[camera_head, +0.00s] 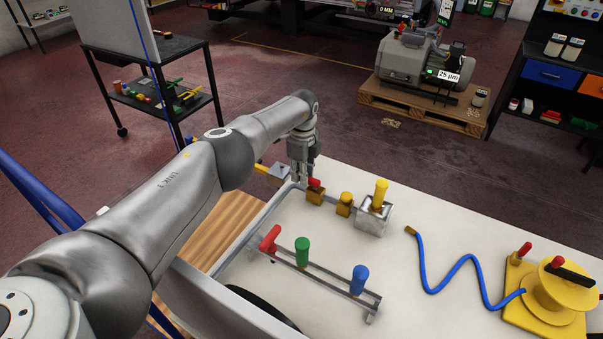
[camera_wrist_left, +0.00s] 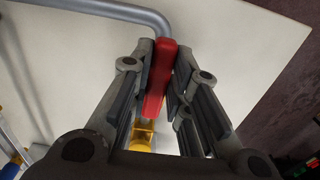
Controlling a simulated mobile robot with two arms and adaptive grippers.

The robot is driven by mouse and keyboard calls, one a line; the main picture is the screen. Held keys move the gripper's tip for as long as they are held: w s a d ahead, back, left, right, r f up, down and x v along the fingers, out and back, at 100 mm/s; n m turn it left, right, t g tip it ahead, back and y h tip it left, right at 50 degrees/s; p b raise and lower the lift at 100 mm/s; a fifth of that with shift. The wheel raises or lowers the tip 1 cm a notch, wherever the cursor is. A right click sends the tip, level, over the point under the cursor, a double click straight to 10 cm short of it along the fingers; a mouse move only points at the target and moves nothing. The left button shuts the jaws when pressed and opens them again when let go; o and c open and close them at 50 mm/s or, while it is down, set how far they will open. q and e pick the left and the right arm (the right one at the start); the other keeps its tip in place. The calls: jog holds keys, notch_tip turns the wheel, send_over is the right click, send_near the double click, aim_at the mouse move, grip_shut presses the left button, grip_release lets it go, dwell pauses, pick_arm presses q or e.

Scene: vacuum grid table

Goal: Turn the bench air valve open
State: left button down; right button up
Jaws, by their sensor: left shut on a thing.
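The bench air valve is a small brass body (camera_head: 316,198) with a red handle (camera_head: 316,183), on the grey pipe at the far left edge of the white bench (camera_head: 440,210). My left gripper (camera_head: 306,176) points down at the valve and partly hides it. In the left wrist view the red handle (camera_wrist_left: 159,80) stands between the two fingers of my left gripper (camera_wrist_left: 161,75), which are shut on it. The brass body (camera_wrist_left: 144,134) shows below, partly hidden by the gripper. My right gripper is in neither view.
Right of the valve stand a brass fitting (camera_head: 345,203) and a metal block (camera_head: 373,217) with a yellow top. A rack with red, green (camera_head: 302,252) and blue handles is nearer. A blue hose (camera_head: 465,262) runs to a yellow reel (camera_head: 545,293).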

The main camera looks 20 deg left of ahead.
pick_arm(q)
jog(key=c, duration=1.4)
grip_release()
jog(key=shift+o, duration=0.2)
notch_tip(320, 180, up, 12)
